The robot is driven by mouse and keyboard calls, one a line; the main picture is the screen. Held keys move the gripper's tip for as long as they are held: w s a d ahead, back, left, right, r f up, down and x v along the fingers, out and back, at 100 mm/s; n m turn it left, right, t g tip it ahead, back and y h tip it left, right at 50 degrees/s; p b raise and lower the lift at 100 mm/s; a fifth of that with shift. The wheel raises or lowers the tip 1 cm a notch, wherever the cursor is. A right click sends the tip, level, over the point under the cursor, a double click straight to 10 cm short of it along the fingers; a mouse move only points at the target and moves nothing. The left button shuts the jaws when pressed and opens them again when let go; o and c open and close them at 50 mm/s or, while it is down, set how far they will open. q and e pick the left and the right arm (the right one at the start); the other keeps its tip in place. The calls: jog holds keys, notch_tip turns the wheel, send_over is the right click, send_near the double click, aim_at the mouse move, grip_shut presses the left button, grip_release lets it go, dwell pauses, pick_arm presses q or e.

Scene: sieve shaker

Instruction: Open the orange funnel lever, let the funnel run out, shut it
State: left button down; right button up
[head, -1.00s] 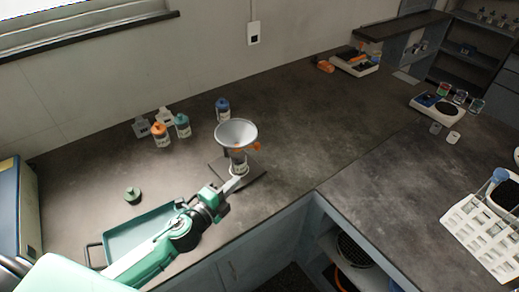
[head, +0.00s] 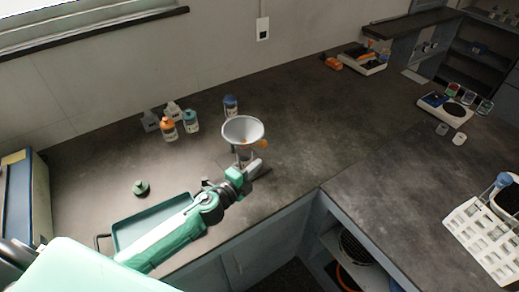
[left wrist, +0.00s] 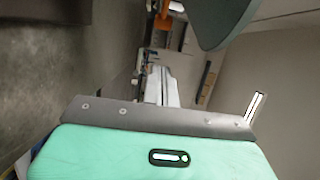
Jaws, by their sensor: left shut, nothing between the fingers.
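The white funnel (head: 243,131) stands on its stand near the front edge of the bench. Its orange lever (head: 263,144) sticks out to the right below the bowl. My left gripper (head: 259,161) is shut and empty, just below and in front of the lever; I cannot tell whether it touches it. The gripper hides most of the stand and what is under the funnel. In the left wrist view the funnel (left wrist: 214,18) shows as a dark curved shape at the top, with an orange part (left wrist: 164,20) beside it. The right gripper is not in view.
A green tray (head: 113,232) lies under my left arm, with a small green object (head: 140,187) behind it. An orange-capped bottle (head: 168,130), a teal bottle (head: 191,121) and a blue-capped bottle (head: 230,104) stand behind.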

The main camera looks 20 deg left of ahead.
pick_arm(q)
jog(key=w+p, duration=0.1)
jog(key=w, duration=0.5)
jog(key=shift+w+a+f, duration=0.15)
jog(key=shift+w+a, duration=0.1)
jog(key=shift+a, duration=0.05)
